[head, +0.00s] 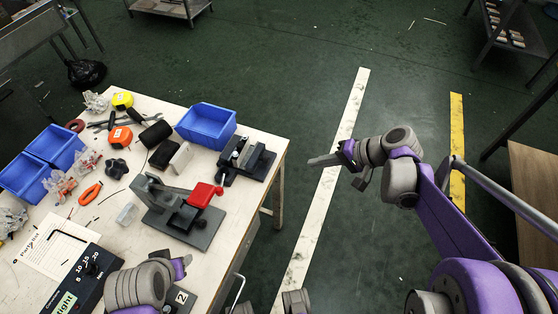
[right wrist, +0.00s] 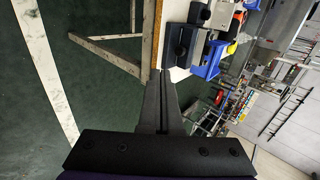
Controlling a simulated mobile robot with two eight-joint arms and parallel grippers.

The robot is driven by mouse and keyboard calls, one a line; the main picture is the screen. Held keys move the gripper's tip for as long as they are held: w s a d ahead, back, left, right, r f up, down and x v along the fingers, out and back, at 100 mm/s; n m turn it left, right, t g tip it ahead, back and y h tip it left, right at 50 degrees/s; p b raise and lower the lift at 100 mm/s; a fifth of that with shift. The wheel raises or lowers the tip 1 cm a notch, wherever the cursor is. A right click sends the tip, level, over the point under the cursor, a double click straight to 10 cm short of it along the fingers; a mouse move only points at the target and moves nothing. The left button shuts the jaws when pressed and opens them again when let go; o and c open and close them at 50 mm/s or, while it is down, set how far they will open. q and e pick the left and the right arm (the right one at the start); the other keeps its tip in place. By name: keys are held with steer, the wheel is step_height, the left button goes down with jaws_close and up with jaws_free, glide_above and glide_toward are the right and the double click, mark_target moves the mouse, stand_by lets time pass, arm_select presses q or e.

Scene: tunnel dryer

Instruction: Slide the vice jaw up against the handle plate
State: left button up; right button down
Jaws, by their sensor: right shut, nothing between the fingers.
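A small dark vice (head: 247,158) with pale metal parts stands near the table's right edge; a dark block that appears to be this vice (right wrist: 187,38) shows at the table edge in the right wrist view. A grey fixture (head: 178,212) with a red handle (head: 206,194) stands left of and nearer than it. I cannot tell which part is the handle plate. My right gripper (head: 312,161) is shut and empty, beyond the table's right edge and apart from the vice; its fingers (right wrist: 162,73) also show in the right wrist view. My left gripper (head: 186,261) is partly visible near the fixture, its fingers unclear.
The pale table (head: 262,178) carries a blue bin (head: 206,122) behind the vice, more blue bins at left, tape measures, pliers and small parts. Green floor is free right of the table.

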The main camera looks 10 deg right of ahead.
mark_target(267, 159)
arm_select(q)
steer(key=shift+s+f+b, duration=0.1)
steer(key=shift+f+b, duration=0.6)
steer(key=shift+f, duration=0.05)
arm_select(e)
steer(key=x, duration=0.4)
steer(key=r+x, duration=0.1)
steer(key=x, duration=0.3)
steer(key=w+a+x, duration=0.1)
steer(key=x, duration=0.3)
steer(key=shift+a+r, duration=0.15)
steer(key=shift+r, duration=0.25)
steer(key=shift+w+a, duration=0.35)
steer(key=shift+a, duration=0.05)
steer(key=w+a, duration=0.2)
steer(key=shift+a, duration=0.4)
steer(key=shift+r, duration=0.1)
arm_select(q)
steer(key=shift+s+d, duration=0.1)
steer(key=shift+d, duration=0.05)
arm_select(e)
steer(key=shift+s+d, duration=0.1)
steer(key=shift+d, duration=0.05)
